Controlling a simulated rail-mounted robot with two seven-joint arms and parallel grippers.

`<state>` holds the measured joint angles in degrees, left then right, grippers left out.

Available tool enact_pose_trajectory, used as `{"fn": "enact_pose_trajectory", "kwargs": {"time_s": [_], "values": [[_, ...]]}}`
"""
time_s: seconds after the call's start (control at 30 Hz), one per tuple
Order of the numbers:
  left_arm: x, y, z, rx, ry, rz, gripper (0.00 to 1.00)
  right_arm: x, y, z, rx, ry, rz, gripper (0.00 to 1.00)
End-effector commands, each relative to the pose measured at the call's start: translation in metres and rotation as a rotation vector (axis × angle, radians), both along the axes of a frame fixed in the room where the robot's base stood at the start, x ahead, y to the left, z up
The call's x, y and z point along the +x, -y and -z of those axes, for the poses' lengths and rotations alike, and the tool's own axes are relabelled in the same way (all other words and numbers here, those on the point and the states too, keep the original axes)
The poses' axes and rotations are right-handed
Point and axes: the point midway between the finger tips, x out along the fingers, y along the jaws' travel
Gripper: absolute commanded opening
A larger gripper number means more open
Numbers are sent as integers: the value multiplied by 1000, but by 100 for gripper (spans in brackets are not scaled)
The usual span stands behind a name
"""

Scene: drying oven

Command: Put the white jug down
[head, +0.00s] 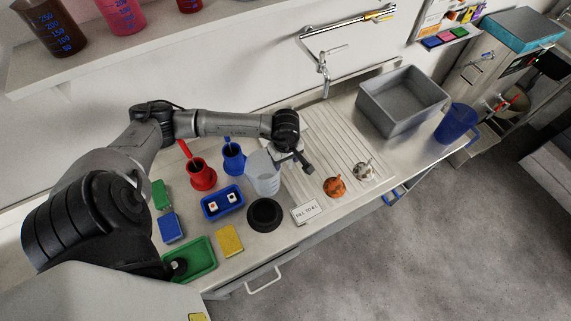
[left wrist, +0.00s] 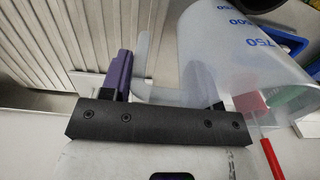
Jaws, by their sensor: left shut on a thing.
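The white jug (head: 263,176), translucent, stands upright or nearly so at the left edge of the ridged drainboard. My left gripper (head: 290,157) is at its right side. In the left wrist view the jug (left wrist: 250,55) shows blue numbers, and its handle (left wrist: 142,62) lies between the fingers of my left gripper (left wrist: 160,78), which is shut on it; the right finger is partly hidden behind the translucent jug. I cannot tell whether the jug's base touches the counter. My right gripper is not in view.
A black ring-shaped piece (head: 264,214) lies in front of the jug. A blue jug (head: 233,160), a red jug (head: 201,177) and a blue tray (head: 222,203) stand left. A sign (head: 306,211) and an orange item (head: 334,187) are right. The drainboard (head: 330,140) has free room.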

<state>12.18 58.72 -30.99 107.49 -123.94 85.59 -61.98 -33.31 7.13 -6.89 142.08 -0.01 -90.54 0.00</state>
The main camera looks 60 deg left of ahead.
Motion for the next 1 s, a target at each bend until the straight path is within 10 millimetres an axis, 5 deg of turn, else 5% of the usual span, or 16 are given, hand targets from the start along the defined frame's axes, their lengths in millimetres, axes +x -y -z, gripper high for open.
{"fn": "enact_pose_trajectory", "kwargs": {"time_s": [0.3,0.67,0.7,1.0], "values": [[0,1,36,-2,-2,-2,29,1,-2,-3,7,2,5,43],[0,0,40,0,0,0,29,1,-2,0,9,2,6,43],[0,0,40,0,0,0,56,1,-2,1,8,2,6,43],[0,0,39,-1,-1,0,81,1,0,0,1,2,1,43]]}}
